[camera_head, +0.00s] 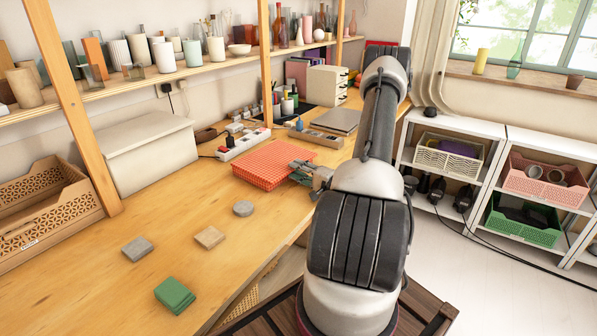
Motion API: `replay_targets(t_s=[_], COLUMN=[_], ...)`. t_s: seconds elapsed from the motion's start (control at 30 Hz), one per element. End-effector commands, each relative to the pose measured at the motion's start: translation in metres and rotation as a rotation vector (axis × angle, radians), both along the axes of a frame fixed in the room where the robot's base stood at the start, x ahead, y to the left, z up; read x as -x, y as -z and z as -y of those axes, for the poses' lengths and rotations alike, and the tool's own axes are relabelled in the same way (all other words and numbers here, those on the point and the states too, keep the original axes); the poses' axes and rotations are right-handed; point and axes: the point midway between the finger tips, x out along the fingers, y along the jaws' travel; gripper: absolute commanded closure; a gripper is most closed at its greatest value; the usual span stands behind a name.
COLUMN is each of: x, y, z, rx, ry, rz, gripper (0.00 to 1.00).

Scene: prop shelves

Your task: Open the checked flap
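The checked flap (272,165) is a red-and-white checked panel on the wooden bench, near its front edge. It looks low and nearly flat; I cannot tell whether it is raised at all. My gripper (298,169) is at the flap's right edge, with its fingers pointing left towards it. The fingers are small and partly overlap the flap's edge, so I cannot tell whether they touch it or how far apart they are. A small dark green patch shows just below the fingers. My arm hides the bench to the right of the gripper.
Stone and wood pieces and a green block (175,295) lie on the near bench (200,195). A power strip (243,144) and a grey laptop-like slab (338,121) lie behind the flap. A beige box (150,150) and wooden crate (45,210) stand left. Shelf posts rise from the bench.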

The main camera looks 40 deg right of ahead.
Motion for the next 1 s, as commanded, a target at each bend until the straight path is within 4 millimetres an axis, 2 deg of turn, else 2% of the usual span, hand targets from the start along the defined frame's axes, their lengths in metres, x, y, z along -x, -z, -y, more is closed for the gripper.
replay_targets(t_s=[0.07,0.2,0.23,0.67,0.87,1.0], x=[0.0,0.0,0.0,0.0,-0.002,-0.007], y=[0.0,0.0,0.0,-0.007,-0.03,-0.055], z=[0.0,0.0,0.0,0.0,-0.001,-0.002], rx=[0.0,0.0,0.0,0.007,0.035,0.063], ry=[0.0,0.0,0.0,-0.001,-0.002,-0.001], rz=[0.0,0.0,0.0,-0.025,-0.112,-0.213], gripper=[0.73,0.99,1.0,1.0,1.0,1.0])
